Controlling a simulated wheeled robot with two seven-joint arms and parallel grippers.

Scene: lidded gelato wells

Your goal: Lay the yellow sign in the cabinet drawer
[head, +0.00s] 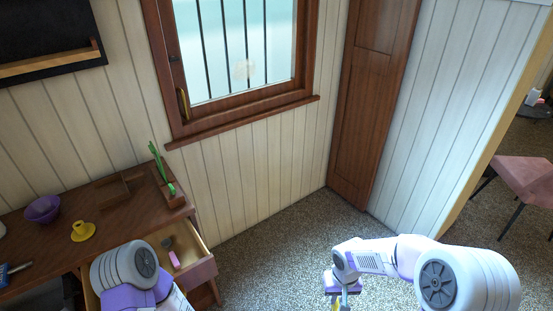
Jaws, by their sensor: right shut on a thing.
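My right gripper (342,292) is at the bottom edge of the head view, over the carpet and to the right of the cabinet. It is shut on the yellow sign (338,306), of which only a small yellow piece shows; the rest is cut off by the frame. The cabinet drawer (202,271) is pulled open at the lower left. A grey item (167,242) and a pink item (174,259) lie in it. My left arm covers part of the drawer, and my left gripper is not visible.
The wooden cabinet top (120,215) holds a purple bowl (43,209), a yellow cup-like thing (83,231) and a box with a green plant (170,190). Carpet (275,245) is clear between drawer and right gripper. A pink chair (525,180) stands far right.

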